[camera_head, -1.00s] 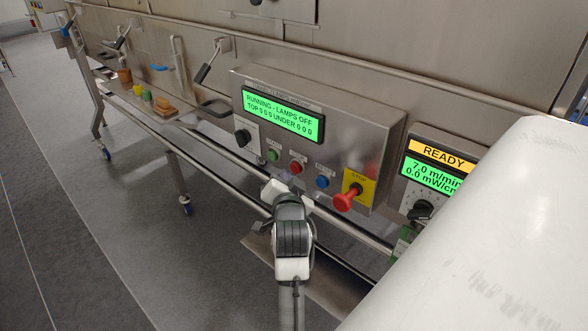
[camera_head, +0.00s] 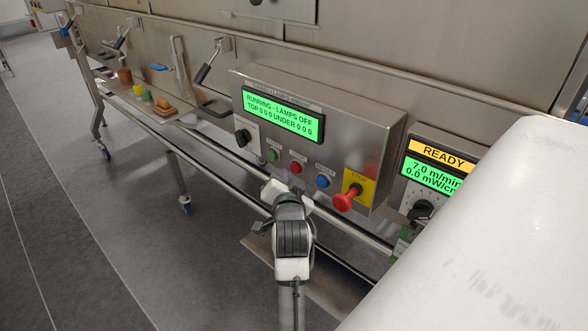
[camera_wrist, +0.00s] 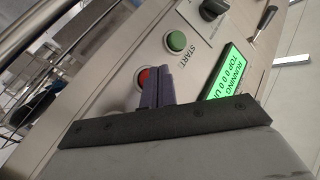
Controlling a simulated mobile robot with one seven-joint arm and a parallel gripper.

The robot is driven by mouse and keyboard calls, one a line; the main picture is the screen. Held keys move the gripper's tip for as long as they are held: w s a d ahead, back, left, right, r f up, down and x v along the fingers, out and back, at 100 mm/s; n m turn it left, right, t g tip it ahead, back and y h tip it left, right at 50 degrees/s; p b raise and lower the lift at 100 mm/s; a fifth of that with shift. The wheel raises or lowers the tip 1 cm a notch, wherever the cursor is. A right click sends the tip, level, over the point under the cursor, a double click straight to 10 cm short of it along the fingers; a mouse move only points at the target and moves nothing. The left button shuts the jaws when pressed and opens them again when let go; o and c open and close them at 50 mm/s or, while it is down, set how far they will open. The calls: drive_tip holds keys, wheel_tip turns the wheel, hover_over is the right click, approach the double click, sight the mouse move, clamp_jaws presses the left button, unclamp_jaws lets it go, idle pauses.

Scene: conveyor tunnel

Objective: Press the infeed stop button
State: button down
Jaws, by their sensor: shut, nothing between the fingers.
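The grey control box (camera_head: 345,135) carries a row of buttons: green (camera_head: 272,155), red (camera_head: 295,167) and blue (camera_head: 322,181). Their head-view labels are too small to read. A red mushroom button (camera_head: 346,198) on a yellow plate marked STOP is at the right. My gripper (camera_head: 277,188) is in front of the row, just below the red button in the picture. In the wrist view my gripper's dark fingers (camera_wrist: 158,84) are together and empty. They partly cover the red button (camera_wrist: 142,76); contact cannot be told. The green button (camera_wrist: 175,42), marked START, is clear.
The box display (camera_head: 283,114) reads running, lamps off. A black knob (camera_head: 242,136) is left of the green button. A second panel (camera_head: 433,175) reading READY is at the right. Rails (camera_head: 235,170) run below the box. A shelf with small coloured items is at the far left.

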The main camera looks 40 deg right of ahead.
drive_tip(key=shift+d, duration=0.15)
idle(0.4)
drive_tip(key=shift+d, duration=0.3)
drive_tip(key=shift+w+d, duration=0.1)
drive_tip(key=shift+d, duration=0.4)
idle(0.7)
drive_tip(key=shift+a, duration=0.1)
drive_tip(key=shift+a+p, duration=0.4)
drive_tip(key=shift+a, duration=0.45)
drive_tip(key=shift+s+a+p, duration=0.15)
drive_tip(key=shift+a+p, duration=0.1)
drive_tip(key=shift+a, duration=1)
drive_tip(key=shift+s+a+p, duration=0.15)
drive_tip(key=shift+a+p, duration=0.1)
drive_tip(key=shift+a, duration=1)
